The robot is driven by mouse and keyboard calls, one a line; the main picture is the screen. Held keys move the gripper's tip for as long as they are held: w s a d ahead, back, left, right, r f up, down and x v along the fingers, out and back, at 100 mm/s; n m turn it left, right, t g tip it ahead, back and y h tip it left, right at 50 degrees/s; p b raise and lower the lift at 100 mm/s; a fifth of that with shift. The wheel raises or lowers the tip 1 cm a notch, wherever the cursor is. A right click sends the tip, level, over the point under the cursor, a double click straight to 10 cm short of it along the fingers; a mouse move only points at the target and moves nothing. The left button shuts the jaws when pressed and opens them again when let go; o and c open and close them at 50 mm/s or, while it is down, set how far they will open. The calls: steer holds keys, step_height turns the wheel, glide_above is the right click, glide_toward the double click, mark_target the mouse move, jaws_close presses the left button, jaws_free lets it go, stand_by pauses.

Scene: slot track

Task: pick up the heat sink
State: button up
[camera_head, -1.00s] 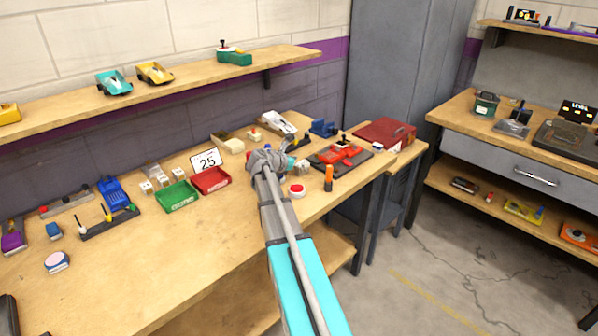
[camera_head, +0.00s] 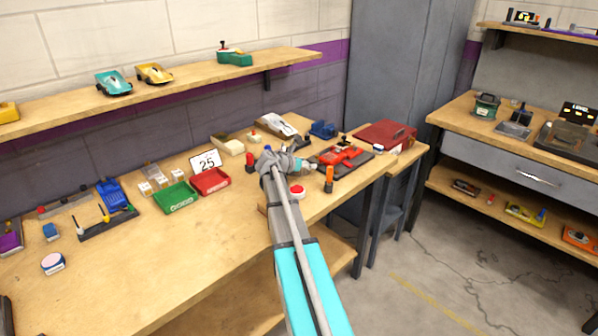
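My gripper (camera_head: 306,168) is at the end of my grey and turquoise arm, over the back right part of the long wooden bench (camera_head: 150,270). It points right, towards a dark tray (camera_head: 362,167) with a red slot car (camera_head: 342,155) on it. The gripper is small and seen from behind, so its fingers and anything between them are not clear. I cannot pick out a heat sink for sure. My gripper and arm hide part of the bench beside the tray.
A red button (camera_head: 297,191) and an orange-handled tool (camera_head: 329,179) stand close in front of the gripper. Red (camera_head: 210,181) and green (camera_head: 175,197) bins lie to the left. A red case (camera_head: 385,135) is at the right. The bench's front left is mostly clear.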

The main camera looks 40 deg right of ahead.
jaws_close()
steer(key=shift+r, duration=0.15)
steer(key=shift+r+p, duration=0.9)
steer(key=shift+p, duration=0.1)
steer(key=s+a+r+p, duration=0.5)
steer(key=s+r+p, duration=0.6)
steer(key=s, duration=0.1)
steer(key=shift+s+a, duration=0.4)
